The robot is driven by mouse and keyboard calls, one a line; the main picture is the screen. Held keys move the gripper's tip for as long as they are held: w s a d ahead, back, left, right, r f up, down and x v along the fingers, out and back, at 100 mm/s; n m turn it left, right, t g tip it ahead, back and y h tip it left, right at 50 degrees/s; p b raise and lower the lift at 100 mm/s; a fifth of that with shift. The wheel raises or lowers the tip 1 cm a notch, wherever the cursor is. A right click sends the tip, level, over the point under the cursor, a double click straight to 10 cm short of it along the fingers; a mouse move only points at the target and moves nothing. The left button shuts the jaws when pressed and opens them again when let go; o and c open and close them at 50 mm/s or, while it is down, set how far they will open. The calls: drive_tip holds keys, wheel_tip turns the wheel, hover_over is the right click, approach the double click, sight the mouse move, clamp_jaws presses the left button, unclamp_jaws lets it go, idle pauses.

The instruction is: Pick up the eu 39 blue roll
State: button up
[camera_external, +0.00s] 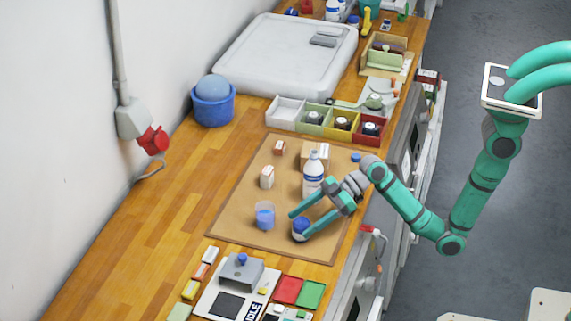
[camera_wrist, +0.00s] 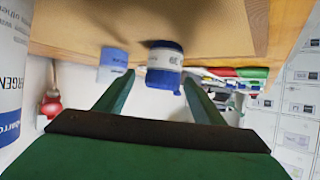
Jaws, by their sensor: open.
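The blue roll (camera_external: 300,228) stands on the brown mat, with a pale band around it. In the wrist view the blue roll (camera_wrist: 163,66) shows a label that appears to read 39. My gripper (camera_external: 296,225) is open, low over the mat, with its fingers reaching left toward the roll. In the wrist view my gripper (camera_wrist: 159,82) has the roll in line with the gap between its fingertips. No grip on the roll shows, and I cannot tell whether a finger touches it.
A white bottle (camera_external: 313,175) and small boxes stand behind on the mat (camera_external: 235,220). Another small blue item (camera_external: 355,158) is beyond my arm. A grey block on a white panel (camera_external: 207,300) lies in front.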

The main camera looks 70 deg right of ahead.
sight(294, 232)
drive_tip(key=shift+s+f+x, duration=0.1)
drive_tip(key=shift+x, duration=1.35)
drive_tip(key=shift+s+f+x, duration=0.1)
drive_tip(key=shift+f+x, duration=0.05)
drive_tip(key=shift+x, duration=1.25)
drive_tip(key=shift+c, duration=0.7)
drive_tip(key=c, duration=1)
